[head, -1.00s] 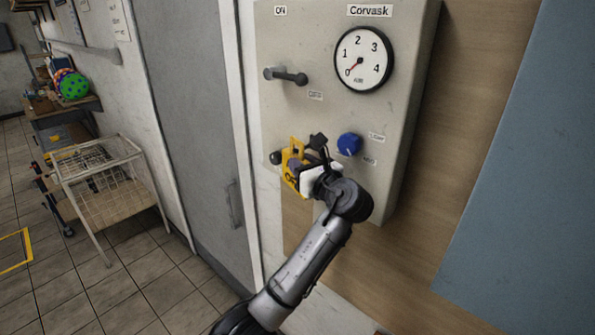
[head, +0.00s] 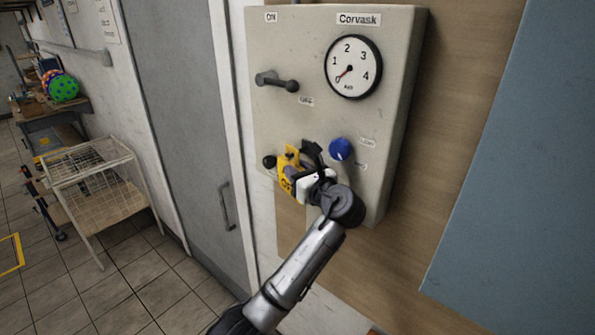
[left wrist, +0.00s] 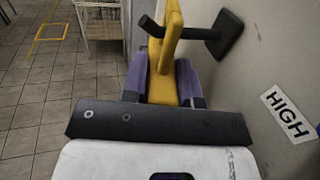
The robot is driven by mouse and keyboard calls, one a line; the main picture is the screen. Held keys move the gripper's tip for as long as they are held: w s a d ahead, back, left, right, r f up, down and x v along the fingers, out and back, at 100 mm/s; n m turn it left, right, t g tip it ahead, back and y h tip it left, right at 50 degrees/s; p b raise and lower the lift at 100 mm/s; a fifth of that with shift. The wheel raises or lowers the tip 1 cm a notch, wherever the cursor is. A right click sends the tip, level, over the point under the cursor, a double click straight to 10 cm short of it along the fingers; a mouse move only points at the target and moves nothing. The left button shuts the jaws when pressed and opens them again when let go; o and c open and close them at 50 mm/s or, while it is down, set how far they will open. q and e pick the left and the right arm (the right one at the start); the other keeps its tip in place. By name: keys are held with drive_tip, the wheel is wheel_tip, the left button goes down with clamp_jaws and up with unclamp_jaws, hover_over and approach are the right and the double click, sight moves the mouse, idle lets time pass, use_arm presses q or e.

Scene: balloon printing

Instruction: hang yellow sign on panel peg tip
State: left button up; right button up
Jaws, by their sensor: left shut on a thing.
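The yellow sign (head: 286,185), with dark markings, is upright at the lower left of the beige panel (head: 350,212). My left gripper (head: 298,173) is shut on it; its purple fingers show on both sides of it in the left wrist view (left wrist: 165,82). There the sign (left wrist: 172,50) is nearly edge-on. The black peg (left wrist: 205,34) shows on both sides of the sign, its base on the panel and its upturned tip left of the sign. Whether it passes through the sign's opening or behind the sign, I cannot tell. My right gripper is not in view.
The panel carries a black lever (head: 278,82), a round gauge (head: 353,67) and a blue knob (head: 340,149) close to my gripper. A grey door (head: 180,110) is left of it. A wire cart (head: 98,190) stands farther left on open tiled floor.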

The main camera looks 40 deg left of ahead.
use_arm(q)
drive_tip(key=o, duration=1)
